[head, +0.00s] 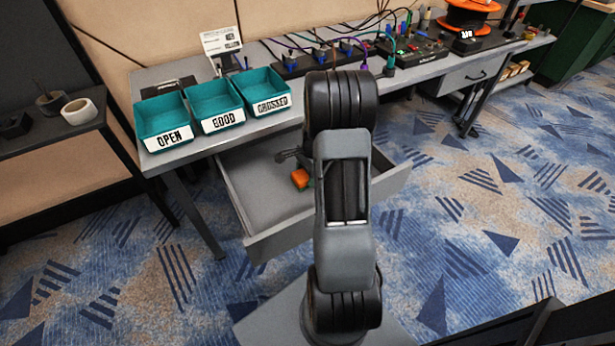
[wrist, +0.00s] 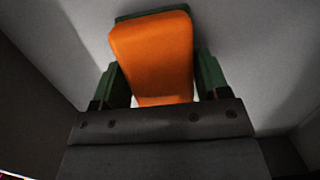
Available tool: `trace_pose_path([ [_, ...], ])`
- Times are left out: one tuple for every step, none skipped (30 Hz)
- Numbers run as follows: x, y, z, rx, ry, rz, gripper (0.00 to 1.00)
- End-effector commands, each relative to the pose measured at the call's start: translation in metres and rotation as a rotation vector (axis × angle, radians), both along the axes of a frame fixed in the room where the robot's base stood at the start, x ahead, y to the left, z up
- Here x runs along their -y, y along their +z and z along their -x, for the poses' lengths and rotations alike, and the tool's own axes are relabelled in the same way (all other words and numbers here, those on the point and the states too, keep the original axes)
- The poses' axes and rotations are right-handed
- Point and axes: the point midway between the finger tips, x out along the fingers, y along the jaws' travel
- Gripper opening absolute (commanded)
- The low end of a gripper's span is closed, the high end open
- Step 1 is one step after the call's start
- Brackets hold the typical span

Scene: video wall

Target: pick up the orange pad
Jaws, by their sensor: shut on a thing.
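The orange pad (wrist: 152,55) is a thick block with rounded corners, seen close up in the wrist view. A dark green edge shows behind its far end. My gripper (wrist: 158,85) has a green-lined finger on each side of the pad and is shut on it. In the head view the orange pad (head: 300,178) is small, inside the open grey drawer (head: 243,192) under the bench. My arm hides much of the drawer there. I cannot tell whether the pad touches the drawer floor.
Teal bins marked OPEN (head: 168,138), GOOD (head: 221,121) and CROSSED (head: 270,104) stand on the bench (head: 150,84) above the drawer. Cabled test gear (head: 412,48) and an orange spool (head: 468,14) are further right. The drawer walls surround my gripper. Carpet is clear at right.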

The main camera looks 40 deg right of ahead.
Motion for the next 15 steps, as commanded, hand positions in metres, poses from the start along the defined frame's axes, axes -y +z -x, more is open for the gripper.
trace_pose_path([
  [0.0000, 0.0001, 0.0000, 0.000, 0.000, 0.000, 0.52],
  [0.0000, 0.0001, 0.0000, 0.000, 0.000, 0.000, 0.50],
  [0.0000, 0.0001, 0.0000, 0.000, 0.000, 0.000, 0.46],
  [0.0001, 0.0002, -0.0001, 0.000, 0.000, 0.000, 0.45],
  [0.0001, 0.0002, -0.0001, 0.000, 0.000, 0.000, 0.45],
  [0.0002, 0.0003, -0.0001, 0.000, 0.000, 0.000, 0.45],
  [0.0002, 0.0003, -0.0001, 0.000, 0.000, 0.000, 0.45],
  [0.0002, 0.0003, -0.0001, 0.000, 0.000, 0.000, 0.45],
  [0.0002, 0.0004, -0.0001, 0.001, 0.000, 0.000, 0.45],
  [0.0001, 0.0007, -0.0001, 0.001, 0.000, 0.000, 0.45],
  [0.0002, 0.0012, -0.0002, 0.001, 0.000, 0.000, 0.45],
  [0.0002, 0.0025, -0.0002, 0.001, 0.000, 0.001, 0.45],
  [0.0003, 0.0039, -0.0003, 0.001, 0.000, 0.001, 0.45],
  [0.0003, 0.0058, -0.0004, 0.002, 0.000, 0.001, 0.45],
  [0.0005, 0.0088, -0.0005, 0.003, 0.001, 0.001, 0.45],
])
